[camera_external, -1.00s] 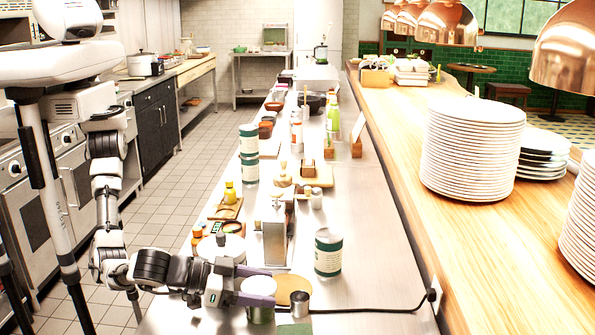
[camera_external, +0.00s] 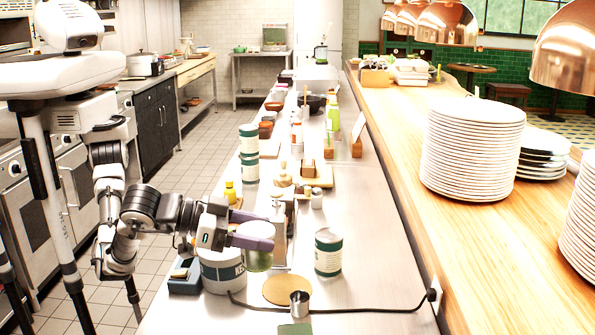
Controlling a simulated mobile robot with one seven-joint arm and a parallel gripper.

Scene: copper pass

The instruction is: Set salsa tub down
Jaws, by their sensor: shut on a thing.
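My gripper (camera_external: 256,238) reaches in from the left over the near end of the steel counter.
A green-and-white can (camera_external: 328,252) stands to the right. A small metal cup (camera_external: 299,303), a black cable (camera_external: 365,311) and a green square (camera_external: 295,329) lie nearer. The counter right of the can is clear.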

